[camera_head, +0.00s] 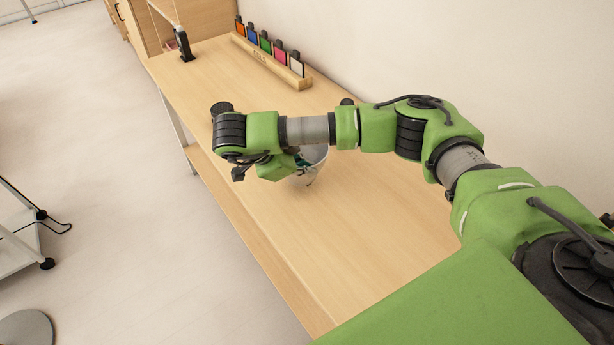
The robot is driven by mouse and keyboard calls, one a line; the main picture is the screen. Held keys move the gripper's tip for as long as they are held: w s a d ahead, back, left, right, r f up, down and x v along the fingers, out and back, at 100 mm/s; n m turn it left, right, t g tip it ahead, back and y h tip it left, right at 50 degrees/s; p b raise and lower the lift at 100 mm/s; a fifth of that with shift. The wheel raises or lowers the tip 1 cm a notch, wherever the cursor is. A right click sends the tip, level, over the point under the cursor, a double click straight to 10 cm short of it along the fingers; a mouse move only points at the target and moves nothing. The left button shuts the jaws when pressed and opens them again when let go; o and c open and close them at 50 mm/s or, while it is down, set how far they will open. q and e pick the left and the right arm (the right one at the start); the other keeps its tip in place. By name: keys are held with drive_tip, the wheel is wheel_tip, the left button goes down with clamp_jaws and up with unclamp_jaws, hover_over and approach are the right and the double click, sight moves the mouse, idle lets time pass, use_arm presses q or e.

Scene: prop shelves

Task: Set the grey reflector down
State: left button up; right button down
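The grey reflector (314,155) is a pale grey, cup-like piece over the middle of the wooden tabletop (350,225). My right arm reaches across from the right, and its wrist partly covers the reflector. My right gripper (302,162) is at the reflector, with a dark teal part at the reflector's opening. Its fingers are mostly hidden, so their grip cannot be made out. The reflector's lower end is at or just above the tabletop; I cannot tell whether it touches. My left gripper is not in view.
A wooden rack (272,62) with several coloured cards stands along the wall. A small black device (184,44) stands at the tabletop's far end. A white cart (18,240) is on the floor at left. The tabletop in front of the reflector is clear.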

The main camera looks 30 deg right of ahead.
drive_tip(key=shift+f+p, duration=0.65)
drive_tip(key=shift+f, duration=0.85)
drive_tip(key=c, duration=2.3)
unclamp_jaws()
drive_tip(key=v, duration=1.2)
drive_tip(key=shift+a+b, duration=0.1)
drive_tip(key=shift+b, duration=0.2)
